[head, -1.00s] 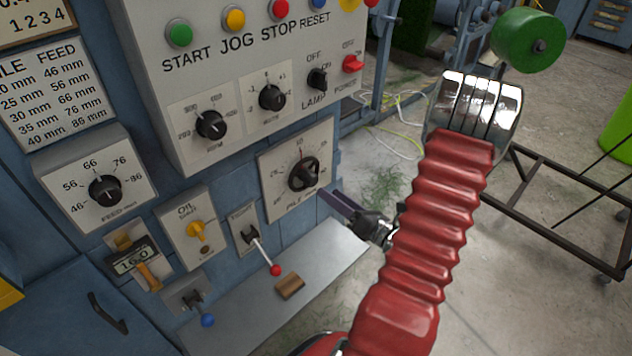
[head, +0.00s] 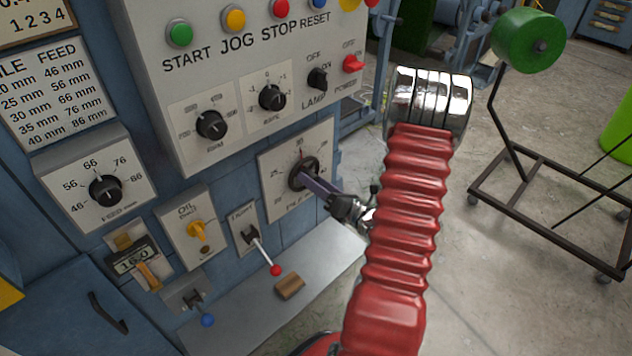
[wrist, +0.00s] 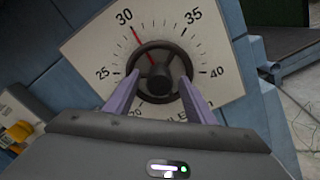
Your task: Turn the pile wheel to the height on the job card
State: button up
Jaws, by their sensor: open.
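The pile wheel (head: 302,172) is a dark round handwheel on a pale scale plate (head: 277,195) on the blue machine. In the wrist view the wheel (wrist: 157,70) fills the space between my fingertips, and its red pointer stands at or very near 30. The plate (wrist: 88,47) there shows 20, 25, 30, 35 and 40. My gripper (head: 309,178) reaches the wheel from the lower right. In the wrist view my gripper (wrist: 159,80) is open, with one purple finger on each side of the wheel. I cannot tell whether they touch it.
A card (head: 38,18) at top left is cut off by the frame. The pile and feed chart (head: 50,92) hangs below it. A lever with a red knob (head: 276,270) and a wooden block (head: 289,287) are below the wheel. A wheeled frame (head: 545,205) stands right.

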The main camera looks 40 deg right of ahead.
jog(key=shift+c, duration=0.3)
jog(key=c, duration=0.9)
jog(key=shift+d, duration=0.25)
jog(key=shift+c, duration=0.4)
jog(key=shift+a, duration=0.2)
jog(key=shift+c, duration=0.2)
jog(key=shift+n, duration=0.3)
jog(key=n, duration=1.1)
